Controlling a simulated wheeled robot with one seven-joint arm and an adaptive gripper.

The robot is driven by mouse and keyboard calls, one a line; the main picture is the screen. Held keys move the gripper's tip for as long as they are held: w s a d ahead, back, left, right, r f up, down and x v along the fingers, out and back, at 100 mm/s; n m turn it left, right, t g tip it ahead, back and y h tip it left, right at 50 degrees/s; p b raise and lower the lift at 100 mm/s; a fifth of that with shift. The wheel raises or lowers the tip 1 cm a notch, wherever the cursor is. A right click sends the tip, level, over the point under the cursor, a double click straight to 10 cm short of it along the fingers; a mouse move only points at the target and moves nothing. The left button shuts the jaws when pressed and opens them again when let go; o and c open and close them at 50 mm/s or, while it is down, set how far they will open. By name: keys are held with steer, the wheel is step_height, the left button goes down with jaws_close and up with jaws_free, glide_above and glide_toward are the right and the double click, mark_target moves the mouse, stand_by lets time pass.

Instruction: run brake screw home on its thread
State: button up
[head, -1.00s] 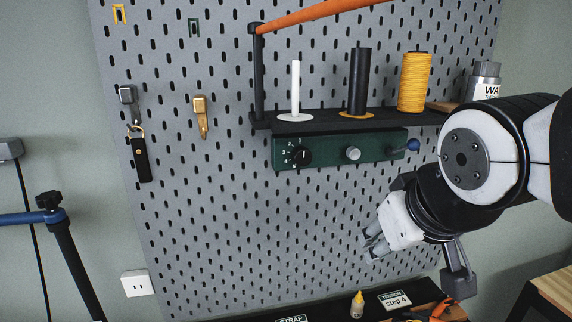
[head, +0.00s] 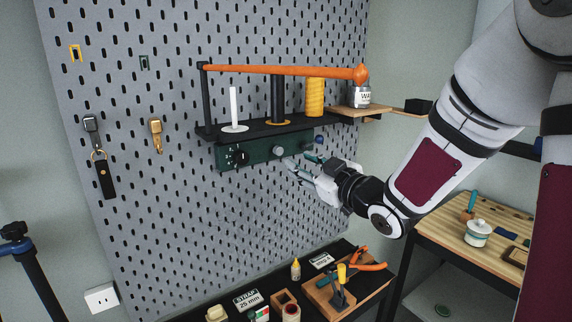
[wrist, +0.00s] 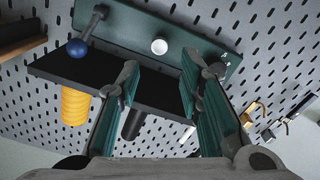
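The dark green panel (head: 222,158) is fixed to the pegboard under the black shelf. A round silver knob (head: 277,151), probably the brake screw, sits in the middle of its face and shows pale in the wrist view (wrist: 159,46). How far it is threaded in cannot be told. My gripper (head: 300,161) is just right of and below the knob in the head view. In the wrist view its teal-padded fingers (wrist: 158,90) are spread wide with nothing between them. The knob lies ahead of the gap, apart from both fingers.
A black dial (head: 240,157) and a blue-balled lever (wrist: 78,48) flank the knob. The black shelf (head: 209,132) above holds a yellow spool (head: 315,97), and an orange bar (head: 285,70) crosses above. A bench with tools is below right.

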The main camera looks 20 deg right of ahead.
mark_target(281, 152)
steer(key=b+x, duration=0.5)
steer(key=x, duration=0.4)
steer(key=shift+d+f, duration=0.1)
steer(key=shift+f, duration=0.05)
steer(key=shift+w, duration=0.1)
steer(key=shift+c, duration=0.8)
jaws_close()
steer(key=m, duration=0.7)
steer(key=shift+r, duration=0.2)
steer(key=m, duration=1.4)
steer(key=shift+m, duration=0.3)
steer(key=m, duration=0.8)
steer(key=shift+d+f+m, duration=0.1)
steer(key=shift+m, duration=0.3)
steer(key=m, duration=0.3)
steer(key=shift+d+f+m, duration=0.1)
steer(key=shift+d+m, duration=0.05)
steer(key=shift+m, duration=0.15)
